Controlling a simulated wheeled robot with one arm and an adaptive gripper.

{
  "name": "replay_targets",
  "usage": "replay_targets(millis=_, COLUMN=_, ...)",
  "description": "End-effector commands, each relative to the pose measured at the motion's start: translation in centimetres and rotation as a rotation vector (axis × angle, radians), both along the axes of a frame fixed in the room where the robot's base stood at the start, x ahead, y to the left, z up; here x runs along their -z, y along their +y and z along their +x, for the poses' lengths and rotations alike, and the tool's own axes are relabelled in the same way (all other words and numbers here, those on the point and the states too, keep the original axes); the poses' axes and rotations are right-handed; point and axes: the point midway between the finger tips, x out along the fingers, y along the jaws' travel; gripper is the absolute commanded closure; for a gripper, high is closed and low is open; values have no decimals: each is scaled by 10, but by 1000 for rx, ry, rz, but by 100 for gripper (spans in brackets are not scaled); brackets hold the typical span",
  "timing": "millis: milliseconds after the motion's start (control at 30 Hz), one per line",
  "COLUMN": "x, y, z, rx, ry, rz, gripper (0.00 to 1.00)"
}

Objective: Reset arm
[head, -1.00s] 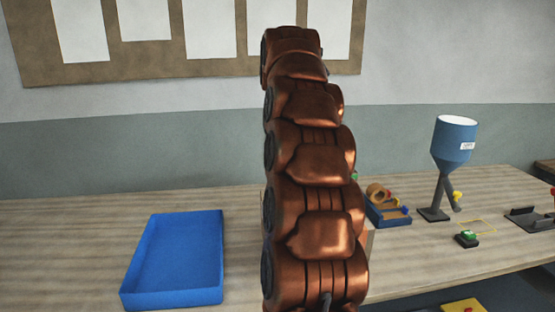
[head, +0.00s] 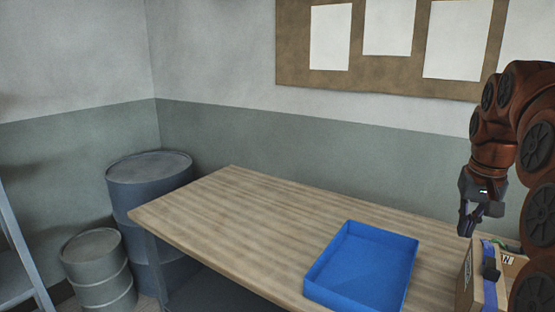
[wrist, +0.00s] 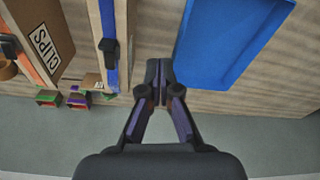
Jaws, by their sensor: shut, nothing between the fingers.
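My gripper (head: 478,222) hangs from the bent copper-coloured arm at the right of the head view, fingers pointing down. It is in the air to the right of the blue tray (head: 365,262), near a cardboard box (head: 465,285). In the wrist view, the fingertips of my gripper (wrist: 159,82) are together with nothing between them. The blue tray (wrist: 222,40) lies to the right of the fingers there and looks empty. A blue strap with a black buckle (wrist: 108,45) shows to their left.
The wooden table (head: 235,215) is bare left of the tray. A large blue-grey drum (head: 150,195) and a smaller drum (head: 97,268) stand on the floor at left. A box marked CLIPS (wrist: 50,40) and several small coloured bins (wrist: 75,98) show in the wrist view.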

Motion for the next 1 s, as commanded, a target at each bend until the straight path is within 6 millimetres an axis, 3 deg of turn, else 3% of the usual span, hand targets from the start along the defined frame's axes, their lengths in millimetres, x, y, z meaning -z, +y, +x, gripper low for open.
replay_targets(millis=100, x=14, y=40, z=-14, rx=-65, ry=30, rz=14, gripper=100)
replay_targets(millis=267, x=35, y=86, z=-37, rx=-143, ry=68, rz=25, gripper=100)
replay_targets(millis=500, x=71, y=146, z=-84, rx=-246, ry=126, rz=41, gripper=100)
replay_targets(millis=700, x=105, y=185, z=-133, rx=-320, ry=176, rz=52, gripper=100)
replay_targets(millis=1000, x=159, y=224, z=-217, rx=-407, ry=255, rz=63, gripper=100)
